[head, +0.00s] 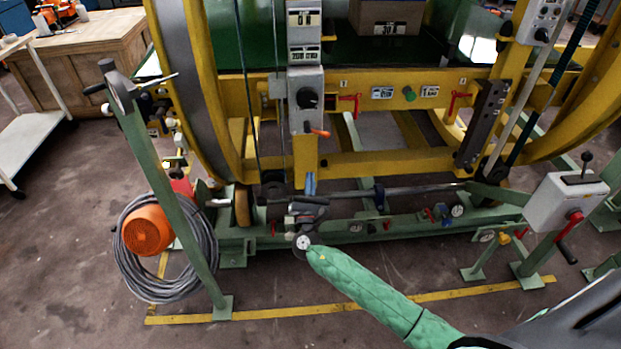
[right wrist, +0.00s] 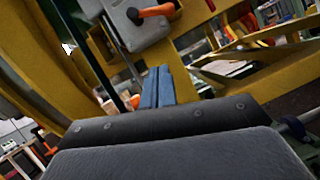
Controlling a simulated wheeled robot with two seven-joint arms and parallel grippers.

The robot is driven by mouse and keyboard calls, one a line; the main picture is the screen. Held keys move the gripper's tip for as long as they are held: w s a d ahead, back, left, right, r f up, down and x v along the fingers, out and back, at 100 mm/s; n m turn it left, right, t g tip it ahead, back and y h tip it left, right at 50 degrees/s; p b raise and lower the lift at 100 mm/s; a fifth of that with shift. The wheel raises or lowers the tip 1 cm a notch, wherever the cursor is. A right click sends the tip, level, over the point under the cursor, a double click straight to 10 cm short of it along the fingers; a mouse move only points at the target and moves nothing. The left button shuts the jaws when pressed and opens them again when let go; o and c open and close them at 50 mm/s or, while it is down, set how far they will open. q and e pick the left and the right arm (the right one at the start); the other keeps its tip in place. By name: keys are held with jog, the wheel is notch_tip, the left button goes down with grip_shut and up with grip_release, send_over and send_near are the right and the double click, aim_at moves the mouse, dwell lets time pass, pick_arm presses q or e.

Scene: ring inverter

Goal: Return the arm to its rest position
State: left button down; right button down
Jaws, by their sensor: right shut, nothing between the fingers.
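My right arm, in a green sleeve, reaches in from the lower right of the head view to the front of the yellow ring machine (head: 390,165). My right gripper (head: 310,182) is at its end, with its blue fingers pointing up. In the right wrist view the blue fingers (right wrist: 157,88) stand side by side, shut with nothing between them. A grey control box (head: 306,98) with a black knob and an orange handle (head: 319,132) is above the fingers. The fingers look apart from the handle. My left gripper is not in view.
A green base rail (head: 345,232) runs behind my gripper. A green post (head: 165,200), a coiled grey hose (head: 130,275) and an orange motor (head: 147,231) stand at left. A grey lever box (head: 565,203) is at right. The floor in front is clear.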

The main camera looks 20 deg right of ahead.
dwell(0.5)
